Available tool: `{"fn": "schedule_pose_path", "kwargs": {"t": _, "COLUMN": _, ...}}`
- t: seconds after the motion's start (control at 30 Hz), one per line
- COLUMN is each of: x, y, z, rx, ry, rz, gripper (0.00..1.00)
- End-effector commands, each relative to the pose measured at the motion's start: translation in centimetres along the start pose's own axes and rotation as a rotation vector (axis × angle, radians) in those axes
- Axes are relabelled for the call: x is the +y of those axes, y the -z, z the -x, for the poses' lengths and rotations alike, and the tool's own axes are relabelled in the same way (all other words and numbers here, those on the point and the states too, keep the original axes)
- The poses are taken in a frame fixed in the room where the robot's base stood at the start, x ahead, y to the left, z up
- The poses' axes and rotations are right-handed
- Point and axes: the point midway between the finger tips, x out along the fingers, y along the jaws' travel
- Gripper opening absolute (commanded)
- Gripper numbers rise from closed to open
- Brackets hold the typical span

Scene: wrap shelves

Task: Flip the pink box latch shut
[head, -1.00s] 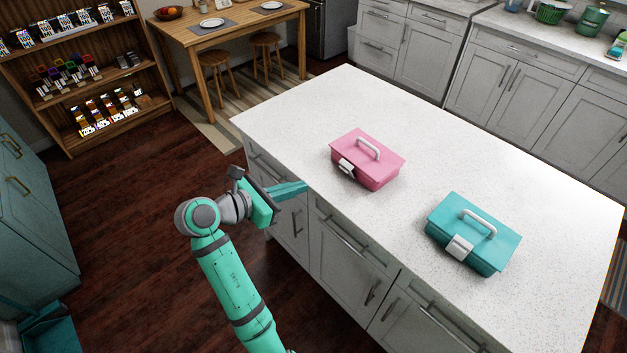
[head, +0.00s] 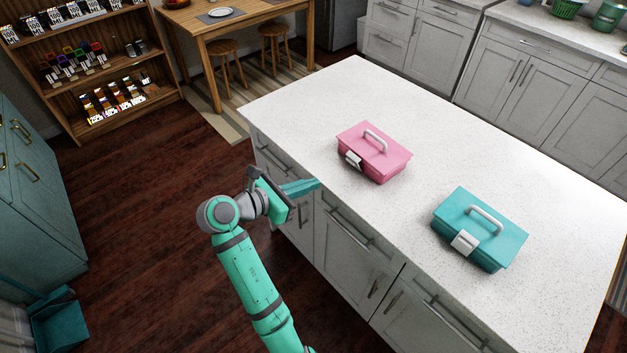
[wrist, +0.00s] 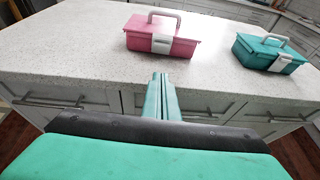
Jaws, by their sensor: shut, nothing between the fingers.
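The pink box (head: 385,163) stands upright on the white counter, lid down, with a white handle on top. Its white latch (head: 353,160) is on the front side, facing my arm. The latch also shows in the wrist view (wrist: 162,43); I cannot tell whether it is fastened. My gripper (head: 318,183) is shut and empty at the counter's near edge, in front of the pink box and apart from it. In the wrist view, the closed fingers (wrist: 161,78) point at the latch from a short distance.
A teal box (head: 490,225) with a white latch and handle stands to the right on the same counter (head: 560,215). The counter between the boxes is clear. Drawers and handles line the counter's front below my gripper. A wooden shelf (head: 75,55) stands far left.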

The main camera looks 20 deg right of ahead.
Motion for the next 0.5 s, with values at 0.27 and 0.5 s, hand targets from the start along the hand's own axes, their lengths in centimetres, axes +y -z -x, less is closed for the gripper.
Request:
{"fn": "schedule_pose_path", "kwargs": {"t": 0.27, "x": -0.1, "y": 0.0, "z": -5.4, "rx": 0.001, "ry": 0.004, "rz": 0.000, "gripper": 0.00}}
{"fn": "schedule_pose_path", "kwargs": {"t": 0.5, "x": 0.0, "y": -1.2, "z": -8.9, "rx": -0.001, "ry": 0.001, "rz": -0.002, "gripper": 0.00}}
